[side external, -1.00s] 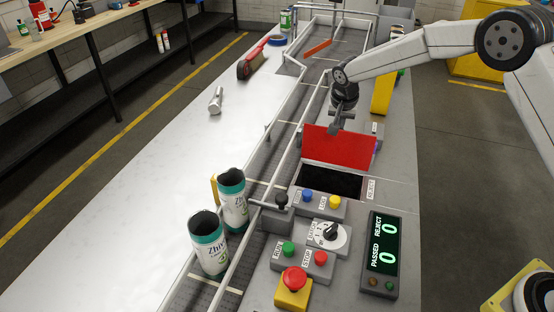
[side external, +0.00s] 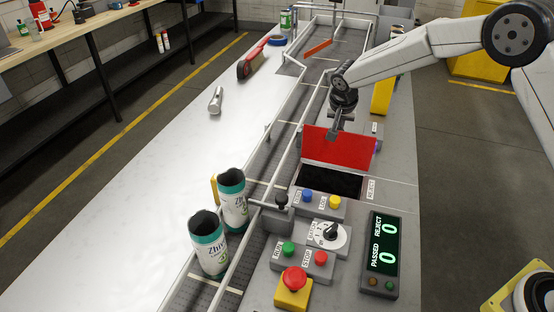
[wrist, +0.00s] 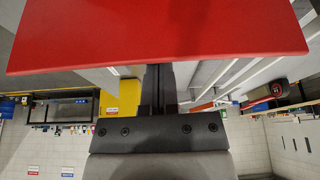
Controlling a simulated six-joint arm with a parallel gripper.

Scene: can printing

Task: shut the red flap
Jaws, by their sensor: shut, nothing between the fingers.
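The red flap (side external: 338,147) stands raised, nearly upright, at the far edge of the dark reject opening (side external: 331,182). In the wrist view the red flap (wrist: 160,32) fills the top of the picture. My gripper (side external: 335,122) is shut and empty, just behind the flap's upper left part in the side view. In the wrist view my gripper (wrist: 158,75) reaches to the flap's lower edge, and its tips are hidden there. I cannot tell whether the fingers touch the flap.
The conveyor (side external: 262,155) with its rails runs left of the flap. Two cans (side external: 232,198) stand on it near the front. A button panel (side external: 318,203) and a counter display (side external: 382,255) lie in front of the opening. A yellow post (side external: 383,95) stands behind the flap.

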